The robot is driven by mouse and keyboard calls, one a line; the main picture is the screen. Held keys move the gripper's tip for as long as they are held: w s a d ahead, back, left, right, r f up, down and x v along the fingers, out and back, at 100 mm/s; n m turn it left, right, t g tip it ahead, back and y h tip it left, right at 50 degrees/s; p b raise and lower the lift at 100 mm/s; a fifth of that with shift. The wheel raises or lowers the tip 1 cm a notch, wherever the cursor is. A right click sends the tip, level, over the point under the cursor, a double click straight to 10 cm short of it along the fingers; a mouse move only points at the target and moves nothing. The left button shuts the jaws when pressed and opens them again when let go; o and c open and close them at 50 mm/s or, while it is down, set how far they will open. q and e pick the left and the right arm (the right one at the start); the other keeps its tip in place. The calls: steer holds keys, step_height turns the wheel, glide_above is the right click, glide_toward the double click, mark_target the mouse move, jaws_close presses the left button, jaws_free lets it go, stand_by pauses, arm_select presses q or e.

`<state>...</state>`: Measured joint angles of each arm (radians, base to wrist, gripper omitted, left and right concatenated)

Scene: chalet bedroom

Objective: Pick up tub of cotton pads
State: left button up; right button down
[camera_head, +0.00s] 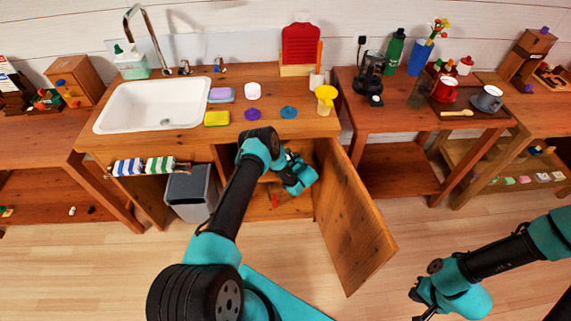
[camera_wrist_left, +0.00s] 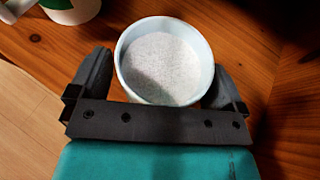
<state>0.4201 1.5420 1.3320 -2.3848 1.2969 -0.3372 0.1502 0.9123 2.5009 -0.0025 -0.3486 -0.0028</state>
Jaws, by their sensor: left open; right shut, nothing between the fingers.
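A round whitish tub (camera_wrist_left: 165,62) with a speckled white top shows in the left wrist view, apparently the tub of cotton pads. It stands on a wooden surface. My left gripper (camera_wrist_left: 162,72) is open, with one finger on each side of the tub; I cannot tell whether they touch it. In the head view my left arm reaches into the open cabinet under the sink counter, and the tub is hidden there. My right gripper (camera_head: 424,304) is shut and empty, low over the floor at the right.
The open cabinet door (camera_head: 352,215) stands just right of my left arm. A grey bin (camera_head: 190,195) is left of the cabinet. A white and green container (camera_wrist_left: 75,8) is near the tub. The counter above holds a sink (camera_head: 150,105), sponges and a yellow cup (camera_head: 325,98).

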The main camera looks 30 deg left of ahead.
arm_select(q)
steer(key=shift+c, duration=0.3)
steer(key=c, duration=1)
steer(key=shift+c, duration=0.2)
steer(key=shift+r, duration=0.15)
steer(key=shift+r, duration=0.6)
step_height(320, 180, up, 2)
steer(key=shift+r, duration=0.15)
steer(key=s+d+r, duration=0.1)
steer(key=s+d, duration=0.7)
steer(key=s, duration=0.5)
steer(key=shift+s+d, duration=0.2)
steer(key=shift+s, duration=0.1)
steer(key=shift+r, duration=0.1)
